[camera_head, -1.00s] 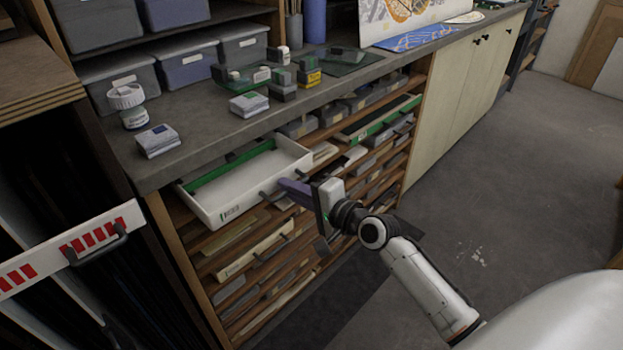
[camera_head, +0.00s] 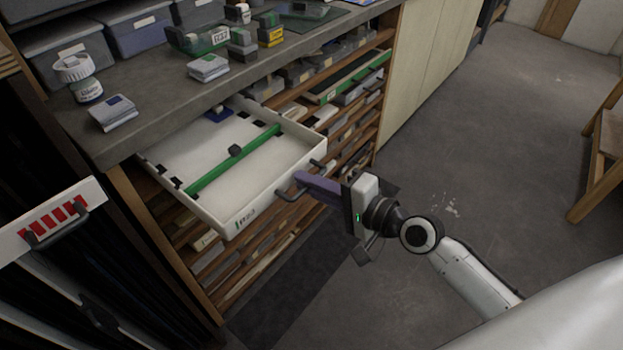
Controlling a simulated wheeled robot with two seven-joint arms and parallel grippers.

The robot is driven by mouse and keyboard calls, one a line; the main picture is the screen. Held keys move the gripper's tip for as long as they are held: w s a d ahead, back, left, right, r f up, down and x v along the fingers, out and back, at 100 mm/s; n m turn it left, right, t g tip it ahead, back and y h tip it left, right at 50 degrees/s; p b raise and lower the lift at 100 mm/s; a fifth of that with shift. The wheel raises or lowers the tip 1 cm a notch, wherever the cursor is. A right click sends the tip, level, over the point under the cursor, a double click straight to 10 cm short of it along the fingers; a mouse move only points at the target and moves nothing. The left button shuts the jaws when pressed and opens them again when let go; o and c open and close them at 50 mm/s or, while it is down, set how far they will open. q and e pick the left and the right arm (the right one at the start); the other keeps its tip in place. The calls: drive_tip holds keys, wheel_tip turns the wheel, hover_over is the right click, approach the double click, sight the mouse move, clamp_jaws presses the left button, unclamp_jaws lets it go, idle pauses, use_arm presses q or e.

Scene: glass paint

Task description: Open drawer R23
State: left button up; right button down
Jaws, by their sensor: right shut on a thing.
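The white drawer R23 (camera_head: 238,221) is pulled well out of the wooden cabinet below the grey counter. Its front carries the label and a dark bar handle (camera_head: 287,197). Inside lies a green divider strip (camera_head: 225,163) with a dark knob, and some small dark and blue items toward the back. My right gripper (camera_head: 300,183) is shut on the handle at the front of the drawer, its fingers reaching in from the right. My left gripper does not show.
The counter (camera_head: 180,95) above bears a white-capped jar (camera_head: 82,80), stacked cards and small blocks. Another drawer with a green edge (camera_head: 345,78) stands partly out to the right. A red-striped white panel with a handle (camera_head: 50,220) is at left.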

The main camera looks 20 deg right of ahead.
drive_tip(key=c, duration=2.1)
unclamp_jaws()
drive_tip(key=shift+b+v, duration=0.9)
drive_tip(key=shift+v, duration=4.3)
drive_tip(key=s+a+f+n+g+h, duration=0.1)
drive_tip(key=s+f+n, duration=0.3)
drive_tip(key=f, duration=0.4)
drive_tip(key=s+a+f+n+g+h, duration=0.2)
drive_tip(key=s+a+f+n, duration=0.1)
drive_tip(key=f, duration=0.6)
drive_tip(key=s+a+f+n+g+h, duration=0.2)
drive_tip(key=s+f+n, duration=0.4)
drive_tip(key=f+n, duration=0.1)
drive_tip(key=shift+a+f, duration=0.4)
drive_tip(key=shift+f, duration=0.4)
